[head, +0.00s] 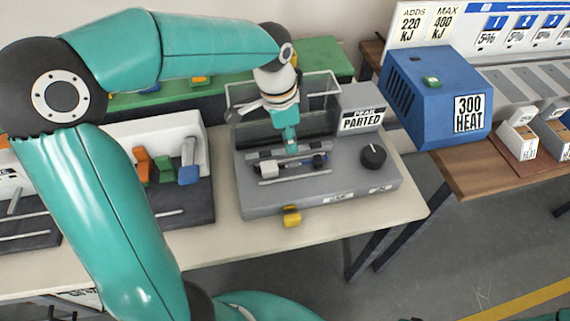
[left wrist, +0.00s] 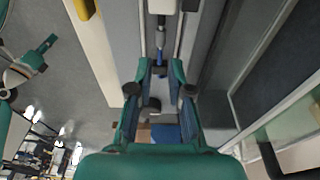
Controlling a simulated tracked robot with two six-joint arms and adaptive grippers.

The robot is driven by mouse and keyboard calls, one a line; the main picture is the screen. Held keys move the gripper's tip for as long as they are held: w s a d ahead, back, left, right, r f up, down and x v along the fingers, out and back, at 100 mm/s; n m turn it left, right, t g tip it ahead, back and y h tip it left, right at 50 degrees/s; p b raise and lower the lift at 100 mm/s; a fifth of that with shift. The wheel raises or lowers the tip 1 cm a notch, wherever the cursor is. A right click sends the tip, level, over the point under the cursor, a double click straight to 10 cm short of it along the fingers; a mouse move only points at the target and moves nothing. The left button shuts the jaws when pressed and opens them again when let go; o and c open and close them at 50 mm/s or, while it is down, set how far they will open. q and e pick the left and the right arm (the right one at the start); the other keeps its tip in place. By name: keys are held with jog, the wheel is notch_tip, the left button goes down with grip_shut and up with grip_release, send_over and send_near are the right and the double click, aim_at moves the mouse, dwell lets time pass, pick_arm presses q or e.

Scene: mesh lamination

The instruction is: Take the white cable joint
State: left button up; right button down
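The white cable joint (head: 268,170) appears as a small white block on the rails of the grey machine (head: 225,190), at the left end of a short dark cable. It also shows, cut by the top edge, in the left wrist view (left wrist: 162,5). A dark blue and black piece (head: 319,160) sits at the cable's right end. My left gripper (head: 291,145) points down above the rails, right of and apart from the white block. In the left wrist view its fingers (left wrist: 161,68) are apart, with nothing held. My right gripper (left wrist: 42,52) seems to show at the left there; its finger state is unclear.
A clear-walled guard (head: 322,97) stands behind the rails. A black knob (head: 373,155) is at the machine's right and a yellow part (head: 291,216) at its front. A blue heater box (head: 430,95) is further right. A rack with colored handles (head: 140,135) stands left.

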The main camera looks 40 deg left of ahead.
aim_at(292, 163)
pick_arm(q)
jog(key=f, duration=0.3)
jog(key=shift+w+d+f, duration=0.1)
jog(key=shift+w+f, duration=0.05)
jog(key=shift+w, duration=0.05)
jog(key=shift+w+f, duration=0.15)
jog(key=shift+f, duration=2.5)
grip_shut()
